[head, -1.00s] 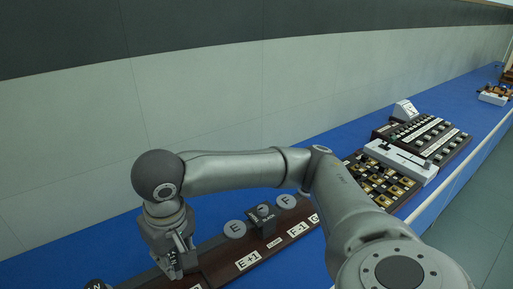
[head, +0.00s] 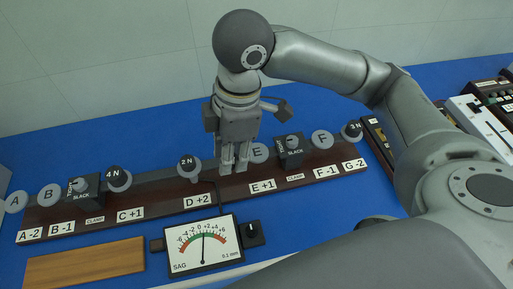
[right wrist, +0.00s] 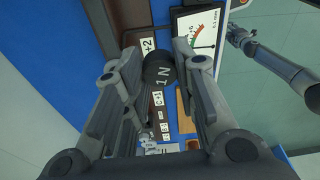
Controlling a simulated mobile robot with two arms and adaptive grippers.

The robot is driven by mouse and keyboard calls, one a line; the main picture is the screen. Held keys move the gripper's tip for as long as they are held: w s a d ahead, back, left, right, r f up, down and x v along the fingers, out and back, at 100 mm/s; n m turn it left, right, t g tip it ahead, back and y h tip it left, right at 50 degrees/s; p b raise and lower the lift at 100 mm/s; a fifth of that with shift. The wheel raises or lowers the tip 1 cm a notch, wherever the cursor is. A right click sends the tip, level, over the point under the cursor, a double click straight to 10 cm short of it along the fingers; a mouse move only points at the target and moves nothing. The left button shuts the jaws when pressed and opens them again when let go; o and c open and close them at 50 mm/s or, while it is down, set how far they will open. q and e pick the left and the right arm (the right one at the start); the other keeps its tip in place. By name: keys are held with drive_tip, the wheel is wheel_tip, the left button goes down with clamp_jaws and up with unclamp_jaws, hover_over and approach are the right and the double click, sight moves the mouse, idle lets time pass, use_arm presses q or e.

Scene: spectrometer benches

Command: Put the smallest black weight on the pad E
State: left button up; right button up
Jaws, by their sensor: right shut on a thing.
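My right gripper (head: 234,168) points down over the dark board, just left of pad E (head: 258,153), a round grey disc. In the right wrist view its fingers (right wrist: 160,85) are shut on the black 1 N weight (right wrist: 158,72). In the head view the fingers hide this weight. Pad E looks bare where it shows. The other weights on the board are 4 N (head: 119,180), 2 N (head: 188,163) and 3 N (head: 352,131). A grey arm part (right wrist: 270,60), perhaps of my left arm, shows at the right of the wrist view; its jaws are unclear.
Two black clamp blocks (head: 289,152) stand on the board, one close right of pad E. Pads A (head: 16,201), B (head: 49,194) and F (head: 322,139) look bare. The SAG meter (head: 204,245) and a wooden block (head: 85,263) lie in front. Blue bench shows behind the board.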

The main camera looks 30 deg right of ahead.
drive_tip(key=n, duration=0.1)
drive_tip(key=s+n, duration=0.1)
drive_tip(key=shift+a+r+n, duration=0.3)
drive_tip(key=shift+r, duration=0.1)
drive_tip(key=shift+a+n, duration=0.1)
drive_tip(key=shift+n, duration=0.2)
drive_tip(key=w+d+f+p, duration=0.2)
drive_tip(key=w+d+f, duration=0.2)
drive_tip(key=w+d, duration=0.3)
hover_over(257, 152)
drive_tip(key=f, duration=0.4)
drive_tip(key=shift+s+a, duration=0.3)
drive_tip(key=shift+s, duration=0.05)
drive_tip(key=shift+w+d+f, duration=0.25)
drive_tip(key=shift+f, duration=0.3)
drive_tip(key=f, duration=0.2)
drive_tip(key=f+p, duration=0.1)
drive_tip(key=shift+w+d+g, duration=0.15)
drive_tip(key=shift+d+g, duration=0.15)
use_arm(q)
drive_tip(key=r, duration=0.3)
drive_tip(key=shift+d, duration=0.35)
use_arm(e)
drive_tip(key=shift+f, duration=0.4)
drive_tip(key=shift+f, duration=0.1)
